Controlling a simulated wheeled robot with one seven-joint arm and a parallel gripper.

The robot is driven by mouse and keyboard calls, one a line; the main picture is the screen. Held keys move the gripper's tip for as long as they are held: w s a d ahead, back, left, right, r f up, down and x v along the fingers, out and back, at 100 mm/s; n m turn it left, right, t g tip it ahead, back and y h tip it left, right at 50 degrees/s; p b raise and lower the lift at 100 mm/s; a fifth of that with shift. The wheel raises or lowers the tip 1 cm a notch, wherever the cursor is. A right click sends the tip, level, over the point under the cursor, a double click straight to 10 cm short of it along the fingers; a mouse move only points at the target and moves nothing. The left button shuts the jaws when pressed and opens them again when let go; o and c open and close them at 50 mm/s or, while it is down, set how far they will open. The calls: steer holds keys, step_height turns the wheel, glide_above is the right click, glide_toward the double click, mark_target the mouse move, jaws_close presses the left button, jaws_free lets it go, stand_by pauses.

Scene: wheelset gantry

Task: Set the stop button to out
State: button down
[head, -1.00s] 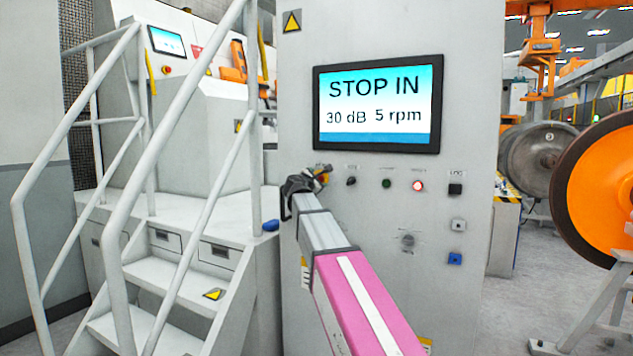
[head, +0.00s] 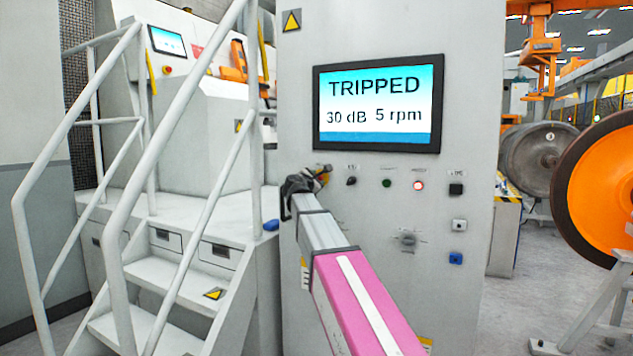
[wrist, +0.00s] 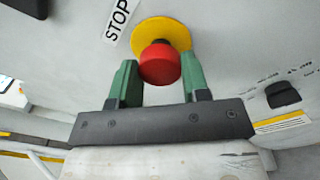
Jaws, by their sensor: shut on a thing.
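The stop button (wrist: 160,62) is a red mushroom head on a yellow round plate (wrist: 164,32), beside a STOP label (wrist: 119,19) in the wrist view. My gripper (wrist: 160,78) has its green fingers on either side of the red head and is shut on it. In the head view my gripper (head: 310,181) is at the panel below the screen's left corner and mostly hides the button. The screen (head: 378,103) reads TRIPPED, 30 dB, 5 rpm.
To the right of the button are a dark knob (head: 351,181), a green button (head: 387,183), a lit red lamp (head: 418,185) and a black switch (head: 455,189). White stair railings (head: 135,150) stand close on the left.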

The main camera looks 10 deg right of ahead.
steer(key=c, duration=0.6)
jaws_free()
steer(key=v, duration=1)
steer(key=shift+s+a, duration=0.25)
steer(key=shift+s, duration=0.05)
steer(key=shift+f, duration=0.1)
steer(key=s+d+f+m+g+y, duration=0.1)
steer(key=s+d+f+m+g, duration=0.15)
steer(key=f, duration=0.85)
steer(key=s+d+f+m+g+y, duration=0.2)
steer(key=s+f+m+g, duration=0.15)
steer(key=f, duration=0.85)
steer(key=s+d+f+m+g+y, duration=0.1)
steer(key=s+d+f+m+g, duration=0.2)
steer(key=f, duration=0.8)
steer(key=s+f+m+g+y, duration=0.2)
steer(key=s+f+m, duration=0.2)
steer(key=f, duration=0.3)
steer(key=s+f+m+g+y, duration=0.1)
steer(key=s+f+m+g, duration=0.1)
steer(key=s+f, duration=0.5)
steer(key=s+f+m+g+y, duration=0.2)
steer(key=s+f+m, duration=0.3)
steer(key=s+f, duration=0.1)
steer(key=shift+s+a+f+m+y, duration=0.15)
steer(key=shift+f, duration=0.25)
steer(key=shift+s+a+f+m+y, duration=0.1)
steer(key=shift+a+f+m+y, duration=0.1)
steer(key=shift+f, duration=0.15)
